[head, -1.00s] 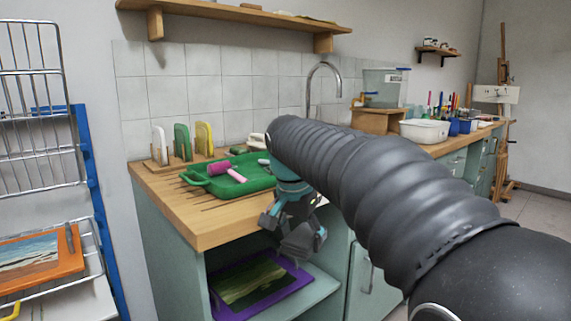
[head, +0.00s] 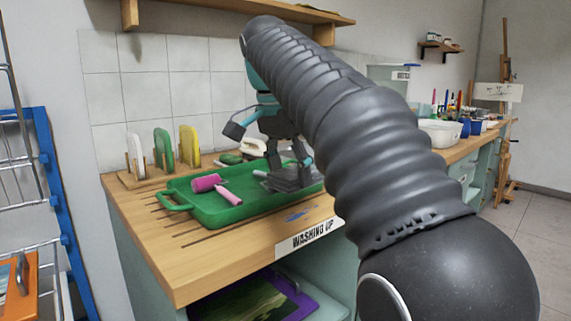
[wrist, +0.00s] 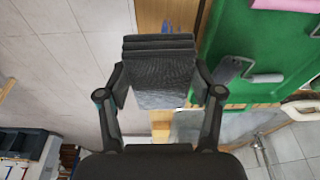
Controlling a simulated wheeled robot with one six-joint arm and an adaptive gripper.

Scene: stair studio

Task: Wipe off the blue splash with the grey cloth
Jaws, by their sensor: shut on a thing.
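The grey cloth (wrist: 158,72), a folded dark stack, is between my gripper's fingers (wrist: 160,92) in the wrist view, and they are shut on it. In the head view my gripper (head: 284,158) hangs over the right part of the green tray, with the cloth (head: 292,181) beneath it. The blue splash (head: 298,214) is a small smear on the wooden counter (head: 240,245), between the tray and the front edge. The cloth appears above and behind it, apart from it. My arm hides the counter to the right.
The green tray (head: 170,202) holds a pink roller (head: 206,183); a grey roller (wrist: 229,72) shows in the wrist view. Coloured boards (head: 162,147) stand in a rack at the back left. A "WASHING UP" label (head: 308,235) is on the front edge. A shelf (head: 200,12) hangs above.

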